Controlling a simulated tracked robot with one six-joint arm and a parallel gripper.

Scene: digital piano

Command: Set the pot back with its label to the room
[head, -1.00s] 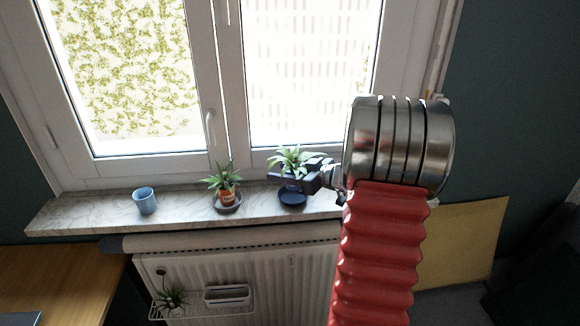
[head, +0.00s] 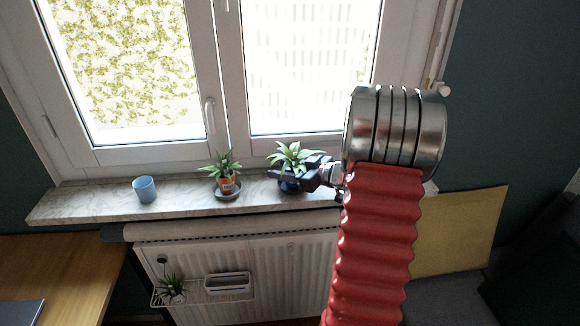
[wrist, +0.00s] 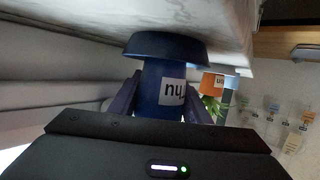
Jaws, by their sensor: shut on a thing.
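The dark blue pot (wrist: 149,95) with a spiky green plant (head: 293,157) is at the sill's right part. In the wrist view, which looks upside down, its white lettered label (wrist: 173,93) faces my wrist camera, a little right of the pot's middle. In the head view no label shows on it; my gripper covers part of the pot. My gripper (head: 290,178) reaches in from the right, its fingers shut on the pot's two sides. The dark blue saucer (wrist: 166,47) is at the pot's base; they appear to touch.
An orange pot (head: 227,186) with a plant stands on a grey saucer to the left; its label also shows in the wrist view (wrist: 217,81). A blue mug (head: 144,190) stands farther left on the marble sill (head: 85,209). The window (head: 225,150) is close behind; a radiator (head: 270,265) hangs below.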

